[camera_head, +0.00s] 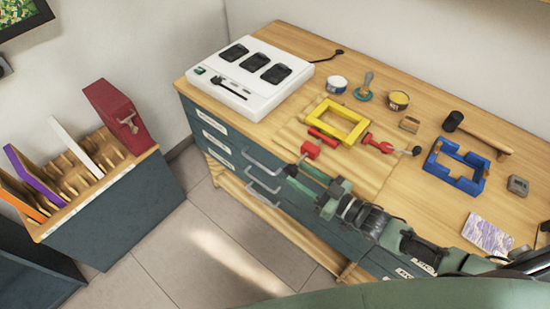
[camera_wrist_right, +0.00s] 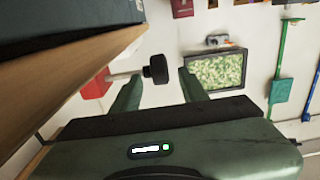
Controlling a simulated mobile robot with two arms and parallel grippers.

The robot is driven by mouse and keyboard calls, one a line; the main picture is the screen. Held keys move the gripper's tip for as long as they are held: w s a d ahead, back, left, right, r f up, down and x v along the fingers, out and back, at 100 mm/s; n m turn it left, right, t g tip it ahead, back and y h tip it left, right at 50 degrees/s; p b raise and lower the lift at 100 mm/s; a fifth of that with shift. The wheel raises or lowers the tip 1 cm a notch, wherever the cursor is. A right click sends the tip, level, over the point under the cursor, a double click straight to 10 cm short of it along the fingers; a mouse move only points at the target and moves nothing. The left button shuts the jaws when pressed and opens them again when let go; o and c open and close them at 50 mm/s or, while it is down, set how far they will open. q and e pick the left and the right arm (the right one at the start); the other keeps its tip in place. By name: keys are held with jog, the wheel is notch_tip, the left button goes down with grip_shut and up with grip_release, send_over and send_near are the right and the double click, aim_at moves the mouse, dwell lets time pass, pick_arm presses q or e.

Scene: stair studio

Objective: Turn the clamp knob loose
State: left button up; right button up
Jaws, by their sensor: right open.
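A red clamp (camera_head: 311,149) sits at the bench's front edge, beside the front side of a yellow frame (camera_head: 340,120). Its knob is hidden in the head view. In the right wrist view a black knob (camera_wrist_right: 155,70) on a pale rod shows, with a red part (camera_wrist_right: 97,84) behind it. My right gripper (camera_head: 303,177) is just in front of the bench edge, below the red clamp. Its fingers (camera_wrist_right: 159,82) are open and the knob appears between their tips; contact cannot be told. My left gripper is not in view.
A second red clamp (camera_head: 377,143) lies on the bench (camera_head: 270,130). A blue frame (camera_head: 455,168), a mallet (camera_head: 480,135), small tins and a white charger box (camera_head: 240,85) also stand there. Drawer handles (camera_head: 263,161) stick out below.

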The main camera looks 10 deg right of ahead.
jog(key=b+x, duration=0.2)
jog(key=x, duration=0.5)
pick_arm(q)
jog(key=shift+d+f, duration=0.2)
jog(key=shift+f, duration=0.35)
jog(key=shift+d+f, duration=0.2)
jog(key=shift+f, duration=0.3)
pick_arm(e)
grip_shut()
